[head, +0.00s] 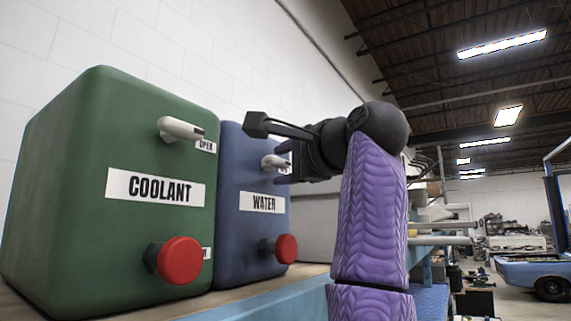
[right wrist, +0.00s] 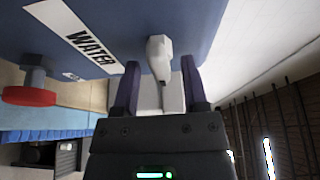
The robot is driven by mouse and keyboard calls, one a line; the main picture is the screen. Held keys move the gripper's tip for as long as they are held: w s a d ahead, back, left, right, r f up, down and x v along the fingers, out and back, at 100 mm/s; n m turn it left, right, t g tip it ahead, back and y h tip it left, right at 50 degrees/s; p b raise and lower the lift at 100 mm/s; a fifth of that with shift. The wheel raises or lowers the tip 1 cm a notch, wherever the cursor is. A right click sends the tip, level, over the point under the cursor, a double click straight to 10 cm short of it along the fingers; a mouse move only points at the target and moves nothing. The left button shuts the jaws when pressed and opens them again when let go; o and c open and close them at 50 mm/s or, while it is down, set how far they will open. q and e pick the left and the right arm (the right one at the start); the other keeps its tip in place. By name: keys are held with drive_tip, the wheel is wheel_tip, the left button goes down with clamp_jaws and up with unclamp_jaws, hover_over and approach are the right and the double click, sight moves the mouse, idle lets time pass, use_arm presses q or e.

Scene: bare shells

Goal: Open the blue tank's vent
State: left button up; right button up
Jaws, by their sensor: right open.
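The blue tank (head: 236,230) with its WATER label stands right of the green tank. Its vent lever (head: 273,162) is a small pale handle high on the front face. My right gripper (head: 268,152) is at this lever, open. In the right wrist view the lever (right wrist: 159,55) lies between the two spread fingers of the right gripper (right wrist: 160,64), with a gap on each side. The sign beside this lever is mostly hidden by my gripper. My left gripper is not in view.
The green COOLANT tank (head: 70,170) stands close on the left, with its own pale lever (head: 180,129) beside an OPEN sign and a red knob (head: 180,261). The blue tank's red knob (head: 285,249) sticks out below its label. A white wall (head: 230,50) rises behind.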

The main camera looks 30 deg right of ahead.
drive_tip(key=s+d+b, duration=0.1)
drive_tip(key=s+b, duration=0.4)
drive_tip(key=s, duration=0.4)
drive_tip(key=shift+s+d, duration=0.2)
drive_tip(key=shift+s, duration=0.2)
